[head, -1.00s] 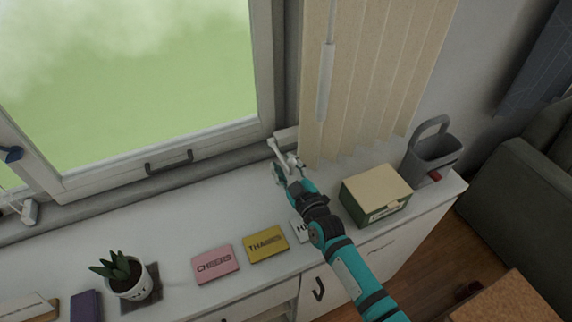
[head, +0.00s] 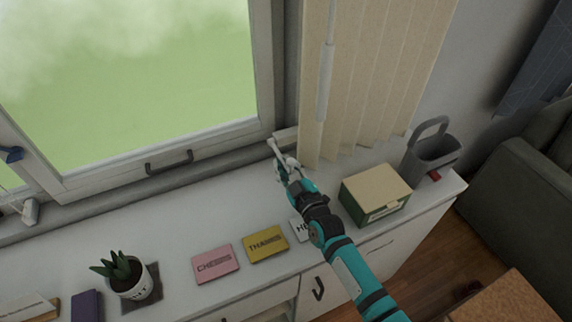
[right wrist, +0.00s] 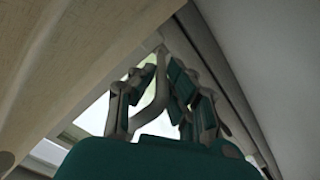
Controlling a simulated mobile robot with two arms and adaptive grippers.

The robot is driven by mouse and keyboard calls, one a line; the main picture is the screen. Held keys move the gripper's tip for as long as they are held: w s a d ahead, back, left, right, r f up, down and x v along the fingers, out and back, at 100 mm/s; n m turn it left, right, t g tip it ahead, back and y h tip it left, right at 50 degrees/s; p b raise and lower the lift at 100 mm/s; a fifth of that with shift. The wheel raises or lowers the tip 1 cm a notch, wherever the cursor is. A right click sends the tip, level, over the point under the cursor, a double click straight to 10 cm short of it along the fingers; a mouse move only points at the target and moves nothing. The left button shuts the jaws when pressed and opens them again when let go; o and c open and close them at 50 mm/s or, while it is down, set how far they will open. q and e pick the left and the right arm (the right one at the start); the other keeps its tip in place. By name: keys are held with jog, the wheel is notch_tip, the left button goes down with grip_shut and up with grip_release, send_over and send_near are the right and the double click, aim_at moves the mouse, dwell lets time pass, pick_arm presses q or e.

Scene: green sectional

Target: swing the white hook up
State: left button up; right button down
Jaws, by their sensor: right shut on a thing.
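The white hook (head: 273,146) is at the lower right corner of the window frame, beside the blinds. Its pale end sticks out past my right gripper (head: 284,163), which is shut on it. In the right wrist view the hook (right wrist: 150,98) shows as a pale curved bar between the teal-padded fingers of my right gripper (right wrist: 158,92). The fingers hide part of the hook in the head view. My left gripper is not in view.
Beige blinds (head: 375,70) hang close to the right of the gripper. A green box (head: 376,195) and a grey watering can (head: 432,152) stand to the right on the white sill (head: 190,208). Pink (head: 215,264) and yellow (head: 264,244) cards and a potted plant (head: 130,278) are nearer the front.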

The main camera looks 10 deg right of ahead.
aim_at(285, 164)
jog(key=shift+w+a+r+g+h+p, duration=0.2)
jog(key=shift+r+g+p, duration=0.55)
jog(key=shift+p, duration=1.35)
jog(key=shift+s+d+r+g+h+p, duration=0.1)
jog(key=shift+r+g+h+p, duration=0.45)
jog(key=shift+p, duration=1.5)
jog(key=shift+w+a+r+g+y+p, duration=0.1)
jog(key=shift+r+g+y+p, duration=0.1)
jog(key=shift+r+g, duration=0.15)
jog(key=shift+w+r+g+y+p, duration=0.1)
jog(key=shift+r+g+p, duration=0.1)
jog(key=shift+r+g, duration=0.15)
jog(key=shift+w+a+r+g+h, duration=0.1)
jog(key=shift+w+r+g+h, duration=0.3)
jog(key=shift+g, duration=0.3)
jog(key=shift+w+a+r+g+h, duration=0.15)
jog(key=shift+r+g, duration=0.3)
jog(key=shift+g, duration=0.25)
jog(key=shift+d, duration=0.1)
